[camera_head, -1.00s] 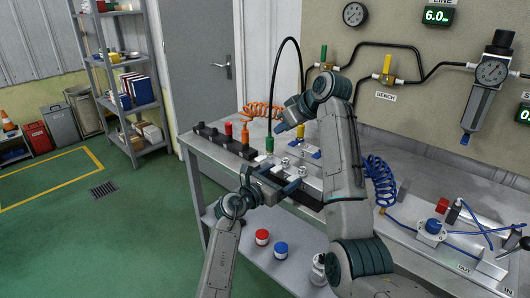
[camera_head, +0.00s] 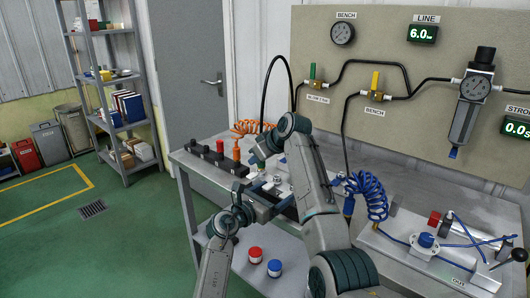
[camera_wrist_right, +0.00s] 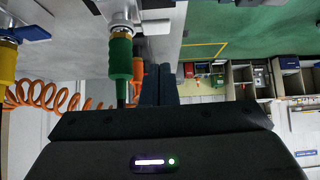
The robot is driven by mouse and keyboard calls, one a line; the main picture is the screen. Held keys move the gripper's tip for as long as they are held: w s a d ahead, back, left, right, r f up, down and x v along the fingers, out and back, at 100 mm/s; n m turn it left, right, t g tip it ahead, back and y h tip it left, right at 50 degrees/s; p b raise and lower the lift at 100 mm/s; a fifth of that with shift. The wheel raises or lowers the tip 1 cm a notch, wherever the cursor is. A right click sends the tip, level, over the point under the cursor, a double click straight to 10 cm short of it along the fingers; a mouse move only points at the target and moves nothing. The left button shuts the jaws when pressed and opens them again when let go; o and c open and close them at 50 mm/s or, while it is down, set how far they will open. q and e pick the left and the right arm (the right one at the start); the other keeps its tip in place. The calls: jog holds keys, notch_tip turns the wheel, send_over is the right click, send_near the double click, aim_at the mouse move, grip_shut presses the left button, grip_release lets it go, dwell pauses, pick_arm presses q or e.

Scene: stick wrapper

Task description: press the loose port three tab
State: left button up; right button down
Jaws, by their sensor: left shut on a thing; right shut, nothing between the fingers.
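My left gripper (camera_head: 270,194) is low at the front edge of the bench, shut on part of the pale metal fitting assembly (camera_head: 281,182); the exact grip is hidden. My right gripper (camera_head: 256,157) is above and behind it, pointing down and left. In the right wrist view its dark fingers (camera_wrist_right: 157,85) are shut together and empty. A green sleeve (camera_wrist_right: 120,57) under a metal collar (camera_wrist_right: 122,18) stands left of the fingers there, apart from them. A yellow sleeve (camera_wrist_right: 7,62) shows at the left edge. I cannot make out the port three tab.
An orange cylinder (camera_head: 236,150) and a red knob (camera_head: 220,146) stand on the dark blocks at the bench's left. An orange coil hose (camera_wrist_right: 50,97) and blue coil hose (camera_head: 368,200) are close by. A red-lidded jar (camera_head: 255,254) and blue-lidded jar (camera_head: 275,267) stand on the lower shelf.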

aim_at(257, 177)
jog(key=shift+f, duration=1.95)
jog(key=shift+s+f, duration=0.15)
jog(key=shift+f, duration=1.2)
jog(key=s+d+r, duration=0.2)
jog(key=r, duration=0.4)
jog(key=s+d+r, duration=0.2)
jog(key=d+r, duration=0.1)
jog(key=r, duration=0.3)
jog(key=shift+d+r, duration=0.25)
jog(key=shift+r, duration=0.05)
